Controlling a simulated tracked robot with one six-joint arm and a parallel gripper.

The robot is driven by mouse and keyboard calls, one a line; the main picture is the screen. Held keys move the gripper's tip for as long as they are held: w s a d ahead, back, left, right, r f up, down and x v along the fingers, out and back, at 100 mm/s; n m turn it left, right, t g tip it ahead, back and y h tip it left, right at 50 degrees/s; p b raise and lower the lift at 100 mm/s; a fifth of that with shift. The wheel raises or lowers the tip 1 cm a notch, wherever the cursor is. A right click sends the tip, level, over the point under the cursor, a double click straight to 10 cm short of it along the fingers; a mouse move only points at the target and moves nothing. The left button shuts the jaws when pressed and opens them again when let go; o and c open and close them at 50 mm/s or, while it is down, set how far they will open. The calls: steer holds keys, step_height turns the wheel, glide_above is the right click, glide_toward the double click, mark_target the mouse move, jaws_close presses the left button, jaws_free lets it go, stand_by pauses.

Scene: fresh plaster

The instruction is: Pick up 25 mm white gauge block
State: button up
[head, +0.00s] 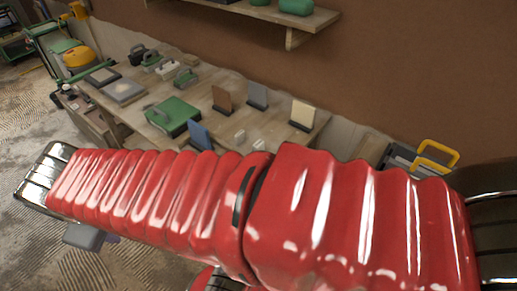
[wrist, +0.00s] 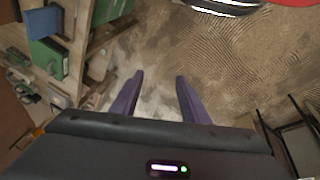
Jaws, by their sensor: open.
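Two small whitish blocks stand on the workbench (head: 215,85) in the head view: a left block (head: 240,137) and a right block (head: 259,145). I cannot tell which is the 25 mm white gauge block. Small pale shapes (wrist: 24,91) show at the left edge of the wrist view, too unclear to name. My gripper (wrist: 154,77) is open, its two purple fingers apart with only floor showing between them. It is off the bench, over the floor, well away from the small blocks. My red-sleeved arm crosses the head view in front of the bench and hides its near edge.
Upright panels stand around the blocks: blue (head: 200,136), brown (head: 222,99), grey (head: 257,96) and cream (head: 303,114). A green case (head: 174,116) lies to the left. A wall shelf (head: 275,13) hangs above. Yellow-handled gear (head: 436,156) stands right of the bench.

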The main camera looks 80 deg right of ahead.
steer(key=s+d+f+n+g+h, duration=0.1)
steer(key=s+d+f+g+h, duration=0.1)
steer(key=d, duration=0.4)
steer(key=s+d+f+g+h, duration=0.1)
steer(key=d+f+g, duration=0.15)
steer(key=d, duration=0.25)
steer(key=n+g+h, duration=0.4)
steer(key=n+h, duration=0.3)
steer(key=n, duration=0.4)
glide_toward(255, 148)
steer(key=shift+v, duration=1.05)
steer(key=shift+w+d+f+n, duration=0.1)
steer(key=shift+d+f+n, duration=0.1)
steer(key=shift+d+n, duration=0.2)
steer(key=x, duration=0.7)
steer(key=shift+d+f, duration=0.1)
steer(key=shift+s+d+f, duration=0.2)
steer(key=shift+s+d, duration=0.15)
steer(key=shift+d, duration=0.2)
